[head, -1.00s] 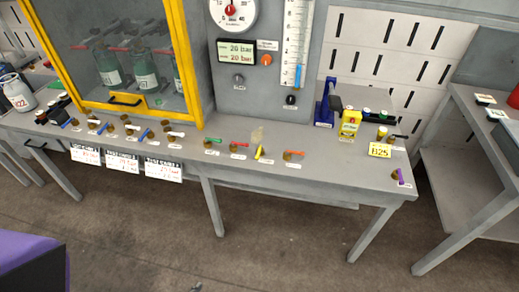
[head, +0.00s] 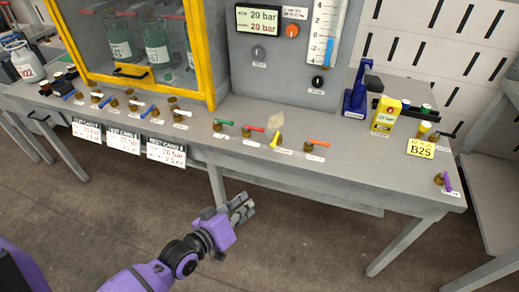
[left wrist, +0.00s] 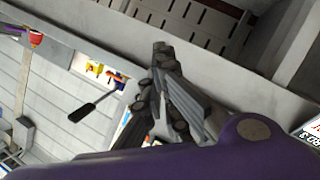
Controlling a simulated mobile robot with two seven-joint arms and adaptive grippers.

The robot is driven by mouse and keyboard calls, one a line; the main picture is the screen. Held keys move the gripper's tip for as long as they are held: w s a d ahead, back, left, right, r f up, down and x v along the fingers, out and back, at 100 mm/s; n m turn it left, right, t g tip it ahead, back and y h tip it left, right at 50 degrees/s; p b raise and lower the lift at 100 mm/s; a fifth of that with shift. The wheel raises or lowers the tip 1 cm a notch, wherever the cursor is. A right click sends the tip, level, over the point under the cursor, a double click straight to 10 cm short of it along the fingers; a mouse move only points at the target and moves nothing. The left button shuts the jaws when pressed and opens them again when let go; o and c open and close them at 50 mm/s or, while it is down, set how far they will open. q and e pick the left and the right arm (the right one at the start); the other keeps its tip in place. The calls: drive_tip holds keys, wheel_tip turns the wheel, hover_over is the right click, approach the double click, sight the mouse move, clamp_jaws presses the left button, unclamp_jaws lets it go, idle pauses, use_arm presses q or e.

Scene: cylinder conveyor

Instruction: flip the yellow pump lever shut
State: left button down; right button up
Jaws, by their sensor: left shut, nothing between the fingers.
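The yellow lever (head: 276,138) sits on a small brass valve on the grey bench top, between a red lever (head: 252,128) and an orange lever (head: 316,143). It slants upward in the head view. My left gripper (head: 246,206) is shut and empty, in front of the bench's front edge, apart from the yellow lever and nearer to the camera. In the left wrist view its dark fingers (left wrist: 163,75) are together. I cannot tell which yellow part in that view is the lever. My right gripper is not in view.
The bench top (head: 345,172) carries a green lever (head: 223,122) to the left of the red one. Cards hang at the front edge. The floor before the bench is clear.

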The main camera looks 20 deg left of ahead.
sight(258, 151)
use_arm(q)
drive_tip(key=w+a+r+n+t, duration=0.2)
drive_tip(key=w+r+n, duration=0.2)
drive_tip(key=n, duration=0.3)
drive_tip(key=w+a+r+n+t+b, duration=0.1)
drive_tip(key=w+a+r+n+t, duration=0.1)
drive_tip(key=n, duration=0.4)
drive_tip(key=shift+w+a+r+n+y, duration=0.35)
drive_tip(key=shift+w+a+r, duration=0.35)
drive_tip(key=shift+w, duration=0.7)
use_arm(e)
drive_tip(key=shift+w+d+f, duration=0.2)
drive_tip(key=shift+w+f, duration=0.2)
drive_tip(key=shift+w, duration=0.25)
use_arm(q)
drive_tip(key=shift+d+r, duration=0.15)
drive_tip(key=shift+d, duration=0.05)
drive_tip(key=x, duration=1)
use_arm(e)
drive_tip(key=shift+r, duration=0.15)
use_arm(q)
drive_tip(key=shift+r, duration=0.1)
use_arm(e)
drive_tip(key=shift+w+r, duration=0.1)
